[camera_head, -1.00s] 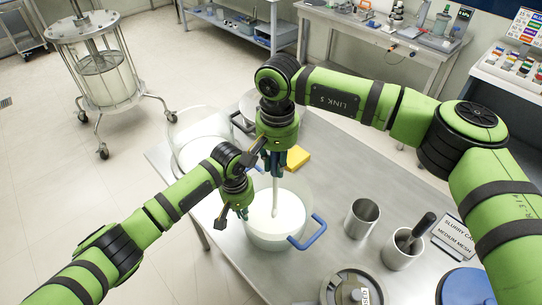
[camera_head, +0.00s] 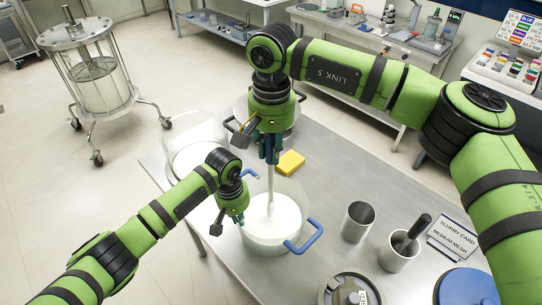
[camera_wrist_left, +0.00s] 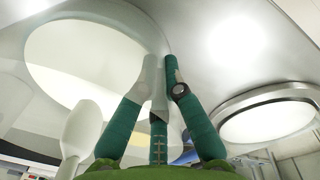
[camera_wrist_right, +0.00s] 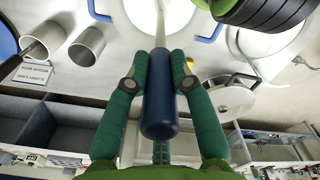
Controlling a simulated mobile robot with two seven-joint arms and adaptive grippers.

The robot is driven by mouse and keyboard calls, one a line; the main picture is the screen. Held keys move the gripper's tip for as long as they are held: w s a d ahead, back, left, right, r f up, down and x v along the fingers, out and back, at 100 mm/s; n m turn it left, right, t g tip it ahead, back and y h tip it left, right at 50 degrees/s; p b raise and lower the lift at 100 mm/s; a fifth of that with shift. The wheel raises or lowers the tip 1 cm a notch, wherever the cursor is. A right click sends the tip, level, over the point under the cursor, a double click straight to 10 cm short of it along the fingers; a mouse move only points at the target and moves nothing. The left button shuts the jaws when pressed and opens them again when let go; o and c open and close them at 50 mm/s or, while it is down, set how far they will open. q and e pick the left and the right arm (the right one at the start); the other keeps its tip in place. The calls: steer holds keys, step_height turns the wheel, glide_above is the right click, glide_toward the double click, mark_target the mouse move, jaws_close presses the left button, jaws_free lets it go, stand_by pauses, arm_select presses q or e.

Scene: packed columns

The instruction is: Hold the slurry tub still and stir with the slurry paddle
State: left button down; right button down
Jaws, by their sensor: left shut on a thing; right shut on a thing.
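The slurry tub (camera_head: 289,192) is clear, holds white slurry and stands on the table with blue handles (camera_head: 305,237). My left gripper (camera_head: 240,214) is at its left side, shut on the rim; in the left wrist view the fingers (camera_wrist_left: 160,75) close on a thin pale edge. The slurry paddle (camera_head: 270,187) is upright over the tub, its pale shaft reaching down to the slurry. Its lower end blends with the white. My right gripper (camera_head: 270,153) is shut on its blue handle (camera_wrist_right: 159,105) above the tub.
A yellow sponge (camera_head: 290,163) lies behind the tub. A clear round vessel (camera_head: 195,148) stands at the back left. Bare table lies between.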

steer(key=shift+r, duration=5)
arm_select(q)
steer(key=c, duration=1.3)
jaws_free()
steer(key=r, duration=1)
steer(key=shift+a+r, duration=0.25)
steer(key=shift+r, duration=0.75)
steer(key=shift+a, duration=0.1)
